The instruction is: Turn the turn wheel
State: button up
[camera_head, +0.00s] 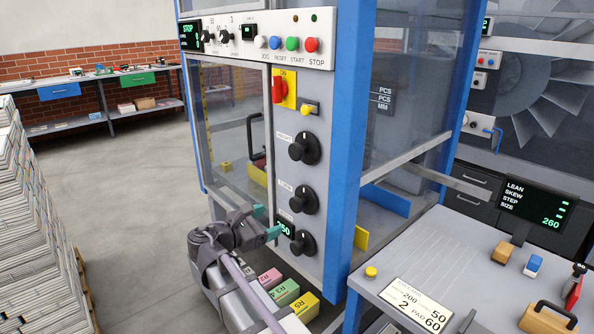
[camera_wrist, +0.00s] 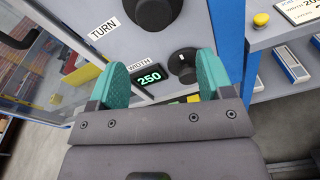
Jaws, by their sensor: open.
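The turn wheel (camera_head: 303,200) is a round black knob, the middle of three in a column on the grey machine panel. Its TURN label (camera_wrist: 103,29) shows in the wrist view, with the turn wheel (camera_wrist: 157,10) cut by the top edge. My gripper (camera_head: 266,222) is open and empty, left of and a little below the turn wheel, apart from it. In the wrist view its teal fingers (camera_wrist: 163,68) frame the WIDTH knob (camera_wrist: 183,65) and the green 250 display (camera_wrist: 150,78). In the head view, my gripper stands in front of the panel's lower left.
The HEIGHT knob (camera_head: 305,148) is above the turn wheel. Higher up are a red switch (camera_head: 279,89) and a row of buttons. A blue post (camera_head: 345,150) bounds the panel's right. Coloured blocks (camera_head: 285,292) lie below my gripper. A grey table (camera_head: 460,270) stands right.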

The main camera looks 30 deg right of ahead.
aim_at(294, 205)
jog(key=d+n, duration=0.1)
jog(key=d, duration=0.2)
jog(key=w+d+n, duration=0.1)
jog(key=d, duration=0.3)
jog(key=w+d+r+n+h, duration=0.1)
jog(key=d, duration=0.2)
jog(key=shift+w+d, duration=0.2)
jog(key=shift+d, duration=0.15)
jog(key=c, duration=0.9)
